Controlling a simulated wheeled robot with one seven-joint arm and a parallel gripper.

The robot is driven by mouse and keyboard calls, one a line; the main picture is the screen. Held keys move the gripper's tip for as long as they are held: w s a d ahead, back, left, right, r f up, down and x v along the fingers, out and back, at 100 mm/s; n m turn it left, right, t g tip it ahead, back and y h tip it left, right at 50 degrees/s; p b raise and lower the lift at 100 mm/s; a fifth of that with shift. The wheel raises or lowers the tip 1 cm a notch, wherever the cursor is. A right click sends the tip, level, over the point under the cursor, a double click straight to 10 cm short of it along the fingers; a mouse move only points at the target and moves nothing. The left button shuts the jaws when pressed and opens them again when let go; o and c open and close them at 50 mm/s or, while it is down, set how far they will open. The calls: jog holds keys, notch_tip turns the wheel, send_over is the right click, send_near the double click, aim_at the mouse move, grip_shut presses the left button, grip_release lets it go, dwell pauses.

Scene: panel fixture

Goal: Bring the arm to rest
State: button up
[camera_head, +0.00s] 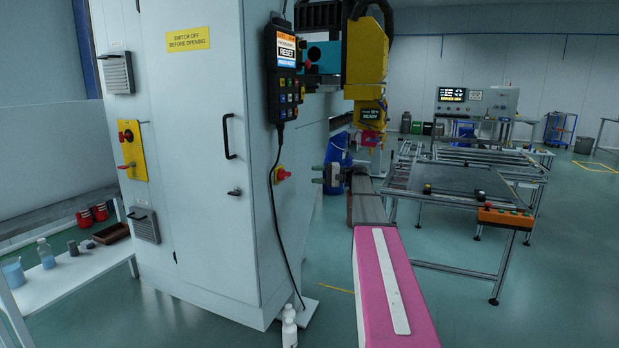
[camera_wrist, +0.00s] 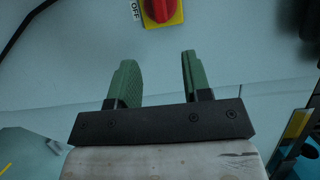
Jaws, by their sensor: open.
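My gripper (camera_head: 318,174) is open and empty in the head view, at the end of my outstretched arm. It points left towards the side of the grey cabinet (camera_head: 200,200), apart from it. A red rotary switch on a yellow plate (camera_head: 281,174) sits on that side, just left of my fingertips with a gap between. In the wrist view the two green fingers of my gripper (camera_wrist: 157,65) are spread with nothing between them. The red switch (camera_wrist: 159,9) is ahead of them at the top edge, partly cut off, beside a label reading OFF.
A control pendant (camera_head: 285,75) showing RESET hangs on the cabinet, its cable dangling below. A yellow machine head (camera_head: 367,55) hangs above and right of my gripper. A framed worktable (camera_head: 465,185) stands right. A white bottle (camera_head: 289,328) stands at the cabinet's foot. Open floor lies right.

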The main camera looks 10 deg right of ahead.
jog(key=s+a+f+g+h, duration=0.1)
jog(key=s+a+f+h, duration=0.25)
jog(key=s+f, duration=0.35)
jog(key=s+a+f+g+h, duration=0.15)
jog(key=s+a+f, duration=0.3)
jog(key=f, duration=0.45)
jog(key=s+a+f+h, duration=0.3)
jog(key=s+a+f, duration=0.2)
jog(key=f, duration=0.3)
jog(key=s+f+n+h, duration=0.1)
jog(key=s+f+h, duration=0.3)
jog(key=s, duration=0.6)
jog(key=s+d+f+n+g+h, duration=0.1)
jog(key=s+f+h, duration=0.4)
jog(key=s+f, duration=0.3)
jog(key=shift+s+f+n+h, duration=0.2)
jog(key=shift+s+n+h, duration=0.15)
jog(key=shift+s, duration=0.75)
jog(key=shift+g, duration=0.25)
